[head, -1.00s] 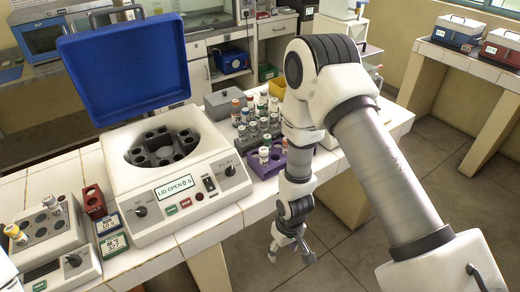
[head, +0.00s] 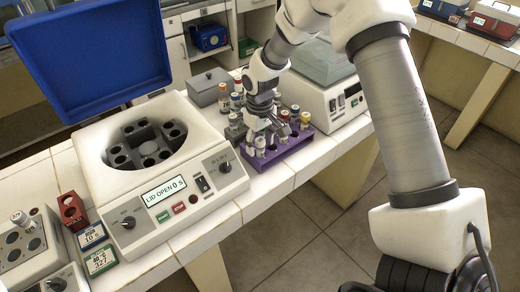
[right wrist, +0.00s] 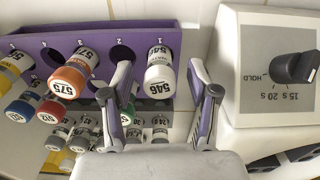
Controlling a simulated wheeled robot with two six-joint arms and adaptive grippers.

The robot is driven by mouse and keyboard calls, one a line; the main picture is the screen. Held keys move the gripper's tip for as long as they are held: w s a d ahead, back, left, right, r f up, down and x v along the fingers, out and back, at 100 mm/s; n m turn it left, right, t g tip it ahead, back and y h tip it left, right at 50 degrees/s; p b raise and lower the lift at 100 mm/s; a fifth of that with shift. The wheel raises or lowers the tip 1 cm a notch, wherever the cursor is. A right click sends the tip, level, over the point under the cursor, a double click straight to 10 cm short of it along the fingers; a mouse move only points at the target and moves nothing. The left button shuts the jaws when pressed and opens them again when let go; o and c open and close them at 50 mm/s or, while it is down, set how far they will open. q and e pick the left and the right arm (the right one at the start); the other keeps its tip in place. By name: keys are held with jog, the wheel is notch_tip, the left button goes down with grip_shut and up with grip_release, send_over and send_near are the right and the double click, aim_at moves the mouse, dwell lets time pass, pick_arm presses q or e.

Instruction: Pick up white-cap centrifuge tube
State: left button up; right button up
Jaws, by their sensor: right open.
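The white-cap centrifuge tube (right wrist: 159,78), labelled 546, stands in the end hole of the purple rack (right wrist: 195,38). In the right wrist view it lies between the fingertips of my right gripper (right wrist: 164,92), which is open. In the head view my right gripper (head: 264,124) is above the left end of the purple rack (head: 297,145) and partly covers the tubes there. My left gripper is not in view.
An orange-cap tube (right wrist: 69,80) and others share the rack, with an empty hole beside the white-cap tube. A grey rack of tubes (right wrist: 88,125) is close by. The centrifuge (head: 150,185), its blue lid (head: 90,60) raised, stands left; a white device (head: 328,90) stands right.

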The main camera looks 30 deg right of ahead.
jog(key=shift+w+f, duration=0.1)
jog(key=shift+c, duration=1.4)
grip_shut()
